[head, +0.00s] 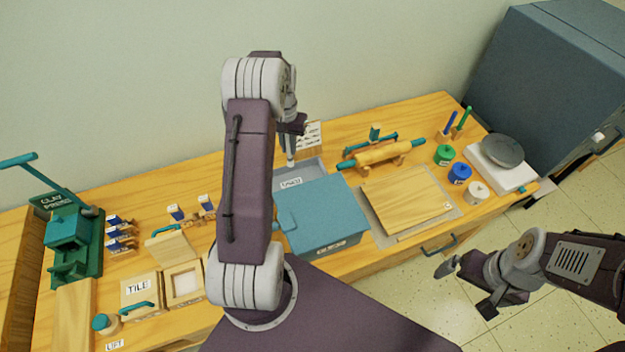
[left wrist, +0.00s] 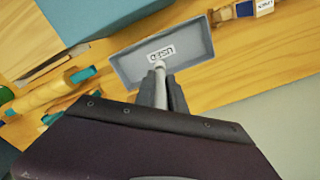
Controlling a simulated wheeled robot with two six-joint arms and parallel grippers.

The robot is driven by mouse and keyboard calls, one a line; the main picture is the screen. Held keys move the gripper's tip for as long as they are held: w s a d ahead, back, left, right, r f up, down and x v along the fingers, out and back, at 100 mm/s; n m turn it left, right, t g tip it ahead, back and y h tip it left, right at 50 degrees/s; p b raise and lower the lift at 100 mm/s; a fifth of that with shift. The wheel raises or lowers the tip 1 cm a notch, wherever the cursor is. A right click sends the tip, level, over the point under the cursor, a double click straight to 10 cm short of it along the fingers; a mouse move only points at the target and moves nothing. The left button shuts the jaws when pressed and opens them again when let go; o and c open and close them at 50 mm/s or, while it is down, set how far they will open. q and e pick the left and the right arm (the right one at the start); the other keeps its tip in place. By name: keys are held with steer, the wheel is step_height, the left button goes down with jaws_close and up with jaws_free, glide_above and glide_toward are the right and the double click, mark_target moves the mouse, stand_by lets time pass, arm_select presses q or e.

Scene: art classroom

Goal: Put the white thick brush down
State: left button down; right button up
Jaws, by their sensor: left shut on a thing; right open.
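My left gripper (head: 291,133) is shut on the white thick brush (head: 291,150), which points down over a grey tray (head: 313,168) with a white label. In the left wrist view the brush (left wrist: 160,88) sticks out from between the dark fingers (left wrist: 163,100), and its tip overlaps the near part of the grey tray (left wrist: 195,48). I cannot tell whether the tip touches the tray. The tray looks empty. My right gripper (head: 467,288) is open and empty, off the front of the table above the floor.
A teal-lidded box (head: 325,210) stands in front of the tray. A rolling pin (head: 382,153) and a wooden board (head: 405,198) lie to the right, with green (head: 444,155), blue (head: 459,173) and white (head: 477,192) pots beyond. A green clay press (head: 72,240) stands far left.

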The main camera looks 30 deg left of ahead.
mark_target(289, 166)
arm_select(q)
steer(key=f, duration=0.1)
steer(key=s+f, duration=0.1)
steer(key=f, duration=0.1)
steer(key=shift+a+f+p, duration=0.2)
steer(key=shift+f+p, duration=0.1)
steer(key=shift+w+f, duration=0.2)
steer(key=shift+f, duration=0.4)
steer(key=shift+w+f, duration=0.15)
steer(key=shift+f, duration=0.45)
steer(key=shift+w+d+f, duration=0.1)
steer(key=shift+f, duration=0.05)
steer(key=f, duration=0.3)
steer(key=shift+s+f+p, duration=0.1)
steer(key=shift+s+p, duration=0.1)
steer(key=shift+p, duration=0.2)
steer(key=shift+w+f, duration=0.1)
steer(key=shift+f, duration=0.25)
steer(key=c, duration=1.4)
jaws_free()
